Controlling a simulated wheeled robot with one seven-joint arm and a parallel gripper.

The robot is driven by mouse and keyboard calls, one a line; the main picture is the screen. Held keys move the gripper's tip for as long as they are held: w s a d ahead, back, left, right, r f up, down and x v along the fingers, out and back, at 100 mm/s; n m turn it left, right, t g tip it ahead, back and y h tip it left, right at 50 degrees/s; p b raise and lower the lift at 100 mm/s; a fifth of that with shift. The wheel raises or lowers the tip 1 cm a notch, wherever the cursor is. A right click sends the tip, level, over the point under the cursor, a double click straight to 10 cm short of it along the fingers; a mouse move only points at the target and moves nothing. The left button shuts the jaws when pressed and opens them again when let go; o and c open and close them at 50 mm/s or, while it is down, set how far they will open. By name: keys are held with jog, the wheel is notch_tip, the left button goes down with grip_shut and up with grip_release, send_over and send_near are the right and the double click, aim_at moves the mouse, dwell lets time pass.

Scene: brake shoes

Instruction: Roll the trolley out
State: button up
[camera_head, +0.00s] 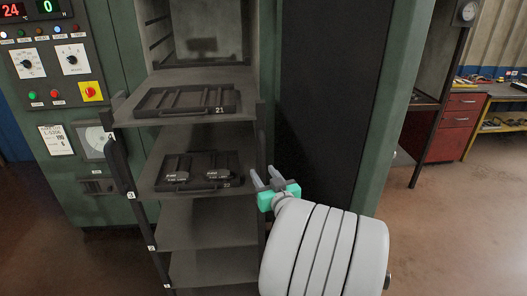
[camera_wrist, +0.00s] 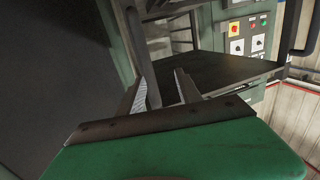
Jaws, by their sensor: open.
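The trolley (camera_head: 205,232) is a dark rack with several shelves, standing in front of the green oven's open chamber in the head view. Its upper shelf holds a dark tray marked 21 (camera_head: 187,99). The shelf below holds a tray with brake shoes (camera_head: 196,173). My gripper (camera_head: 268,177) is open and empty, close to the trolley's right front post (camera_head: 261,150). In the wrist view the two fingers (camera_wrist: 158,92) are apart, with a post and a dark shelf (camera_wrist: 225,72) beyond them. I cannot tell whether a finger touches the post.
The green oven (camera_head: 370,90) has a dark panel to the trolley's right. A control panel (camera_head: 50,60) with dials and buttons is at the left. A red drawer cabinet (camera_head: 456,127) and a workbench stand at the far right. Brown floor (camera_head: 450,220) is clear at right.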

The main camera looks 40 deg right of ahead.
aim_at(264, 160)
jog(key=shift+m+h, duration=0.3)
jog(key=shift+h, duration=0.2)
jog(key=w+d+p, duration=0.1)
jog(key=w, duration=0.1)
jog(key=w+d+p, duration=0.1)
jog(key=w+d, duration=0.1)
jog(key=w+d+r+p, duration=0.1)
jog(key=w, duration=0.1)
jog(key=shift+d, duration=0.35)
jog(key=shift+f, duration=0.1)
grip_shut()
dwell(0.6)
